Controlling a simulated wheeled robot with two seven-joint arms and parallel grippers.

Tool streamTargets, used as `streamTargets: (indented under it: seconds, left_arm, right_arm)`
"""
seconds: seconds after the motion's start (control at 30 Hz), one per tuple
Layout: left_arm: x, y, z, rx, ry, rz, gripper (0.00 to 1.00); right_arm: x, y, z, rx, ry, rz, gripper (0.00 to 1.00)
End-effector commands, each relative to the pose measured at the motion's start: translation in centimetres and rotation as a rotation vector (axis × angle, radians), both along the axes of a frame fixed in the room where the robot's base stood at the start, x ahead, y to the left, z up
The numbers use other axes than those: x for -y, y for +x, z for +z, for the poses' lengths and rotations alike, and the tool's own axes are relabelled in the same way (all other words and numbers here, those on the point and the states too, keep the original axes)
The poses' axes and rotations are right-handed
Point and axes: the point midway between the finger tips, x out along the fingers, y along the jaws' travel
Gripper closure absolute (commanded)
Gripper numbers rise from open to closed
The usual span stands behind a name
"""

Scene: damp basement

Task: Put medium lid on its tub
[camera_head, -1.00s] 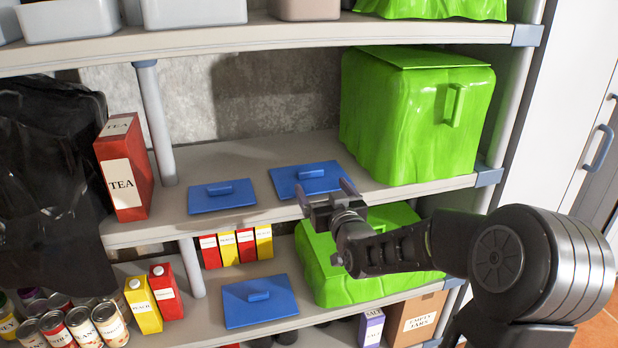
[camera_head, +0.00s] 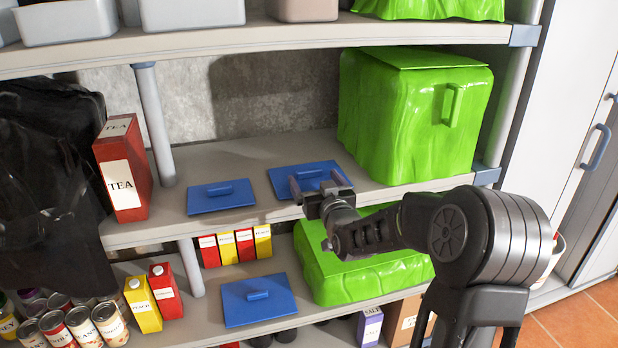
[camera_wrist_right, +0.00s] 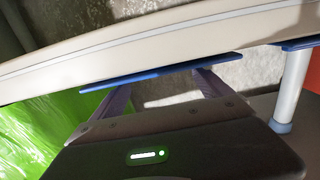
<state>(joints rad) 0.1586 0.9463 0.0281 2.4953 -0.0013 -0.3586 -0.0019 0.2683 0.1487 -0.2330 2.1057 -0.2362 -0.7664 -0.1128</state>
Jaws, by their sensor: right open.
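Three flat blue lids with bar handles show in the head view. One lid (camera_head: 221,198) lies at the left of the middle shelf, another lid (camera_head: 285,178) lies to its right, and a third lid (camera_head: 246,312) lies on the lower shelf. I cannot tell which is the medium one. My right gripper (camera_head: 318,184) is open and empty at the front edge of the right-hand middle-shelf lid, partly hiding it. In the right wrist view, this lid's edge (camera_wrist_right: 150,73) shows beyond the open fingers. Grey tubs (camera_head: 192,13) stand on the top shelf. My left gripper is out of view.
A large green covered box (camera_head: 410,120) stands right of the lids, and another green box (camera_head: 390,277) sits below. A red tea box (camera_head: 122,170) stands at the left by a shelf post (camera_head: 155,125). Cartons and several cans fill the lower left.

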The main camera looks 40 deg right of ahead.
Motion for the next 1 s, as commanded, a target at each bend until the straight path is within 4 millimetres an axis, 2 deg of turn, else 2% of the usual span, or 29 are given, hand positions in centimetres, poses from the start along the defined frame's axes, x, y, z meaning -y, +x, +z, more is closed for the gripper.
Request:
streamTargets:
  seconds: [0.1, 0.2, 0.8, 1.0]
  left_arm:
    - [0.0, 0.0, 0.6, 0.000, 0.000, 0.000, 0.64]
    - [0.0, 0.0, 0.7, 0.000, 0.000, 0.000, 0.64]
    - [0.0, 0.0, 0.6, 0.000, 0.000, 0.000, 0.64]
    - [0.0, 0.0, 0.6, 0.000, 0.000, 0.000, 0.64]
  right_arm:
    - [0.6, 1.7, 0.0, -0.002, -0.002, 0.000, 0.11]
    - [0.9, 2.5, -0.1, 0.000, 0.000, 0.000, 0.11]
    - [0.9, 2.7, -0.2, 0.000, 0.000, 0.000, 0.11]
    - [0.9, 2.7, -0.2, 0.000, 0.000, 0.000, 0.26]
